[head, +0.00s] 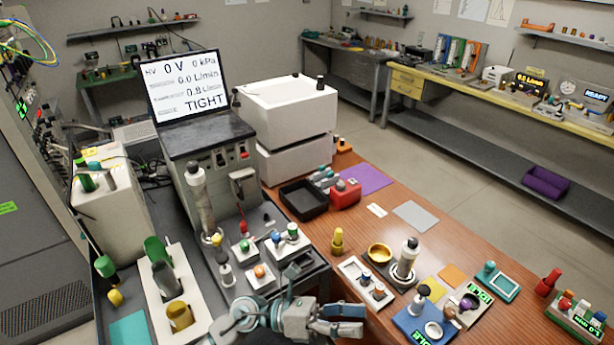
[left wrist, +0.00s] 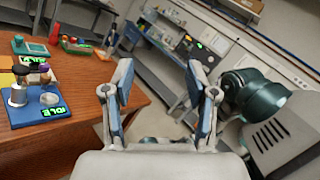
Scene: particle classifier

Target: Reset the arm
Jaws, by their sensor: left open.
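My left gripper (head: 352,319) is at the bottom centre of the head view, in front of the wooden table's near-left end. Its fingers point to the right and are apart. In the left wrist view the two blue-padded fingers (left wrist: 160,88) stand apart with nothing between them. My right gripper does not show in either view.
The wooden table (head: 470,258) holds a blue pad (head: 408,328), a white tray (head: 348,268), a gold bowl (head: 379,253) and a black tray (head: 302,199). A bench with a screen (head: 185,82) stands at left.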

